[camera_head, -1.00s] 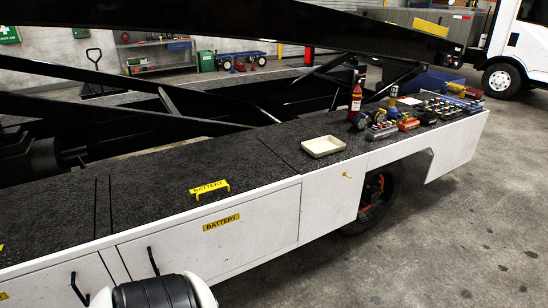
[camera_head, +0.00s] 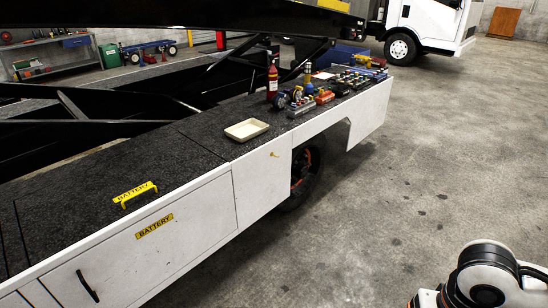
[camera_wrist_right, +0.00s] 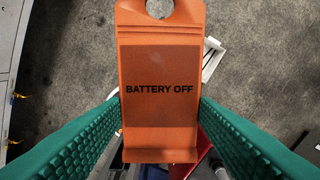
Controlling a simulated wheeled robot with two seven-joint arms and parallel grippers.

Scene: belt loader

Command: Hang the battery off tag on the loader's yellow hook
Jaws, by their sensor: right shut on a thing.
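The orange battery off tag (camera_wrist_right: 160,60) fills the middle of the right wrist view, its printed face toward the camera and a round hole at its top end. My right gripper (camera_wrist_right: 160,110) is shut on the tag, with a green ribbed finger at each side edge. The small yellow hook (camera_head: 274,155) sticks out from the loader's white side panel in the head view, below the cream tray. It looks bare. The tag and right gripper do not show in the head view; only part of my right arm does, at bottom right. My left gripper is in neither view.
The loader (camera_head: 205,215) has a black top deck with a cream tray (camera_head: 246,130), a red bottle (camera_head: 272,80) and several tools and parts. A yellow battery handle (camera_head: 135,194) stands nearer on the deck. The concrete floor (camera_head: 400,190) right of the loader is clear.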

